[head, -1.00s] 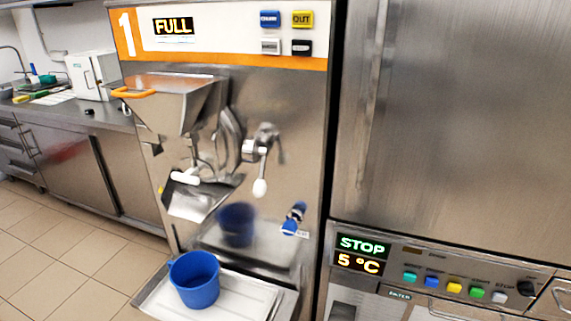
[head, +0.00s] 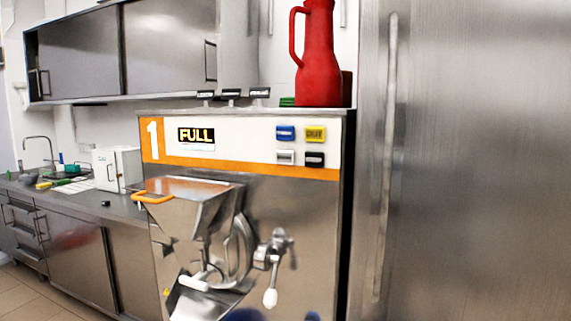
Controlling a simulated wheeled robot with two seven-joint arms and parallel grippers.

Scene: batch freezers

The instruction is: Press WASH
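The batch freezer marked 1 (head: 230,221) stands in the middle of the head view. Its white and orange top panel has a display (head: 196,135) reading FULL. At the panel's right are a blue button (head: 285,133), a yellow button (head: 316,134), a pale grey button (head: 285,157) and a black button (head: 315,159). The button labels are too small to read surely, so I cannot tell which one says WASH. Neither of my grippers is in view.
A red jug (head: 316,60) stands on top of the freezer. The hopper (head: 192,205) with its orange handle and a white-knobbed lever (head: 270,297) jut out below the panel. A tall steel door (head: 470,160) is at right, a counter (head: 75,200) at left.

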